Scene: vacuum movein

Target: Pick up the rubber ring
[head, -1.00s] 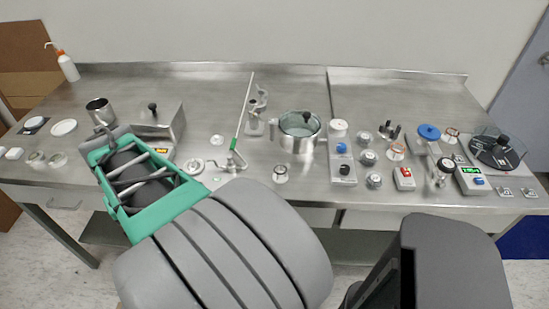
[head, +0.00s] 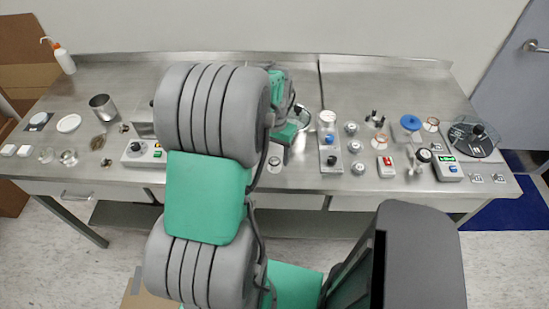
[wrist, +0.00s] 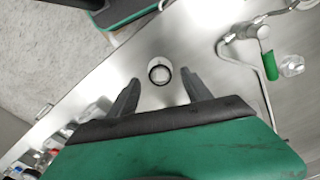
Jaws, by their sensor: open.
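In the wrist view my gripper (wrist: 160,77) is open, with one dark finger on each side of a small pale cylinder. A dark ring (wrist: 160,72), which looks like the rubber ring, shows at the cylinder's end facing the camera. The fingers appear apart from it, and I cannot tell their height above it. In the head view a small metal cylinder (head: 275,163) stands near the bench's front edge, just right of my arm.
A blue-knobbed panel (head: 330,140), a red switch box (head: 386,166) and several small parts stand to the right. In the wrist view a bent metal rod with a green sleeve (wrist: 270,66) lies to the right.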

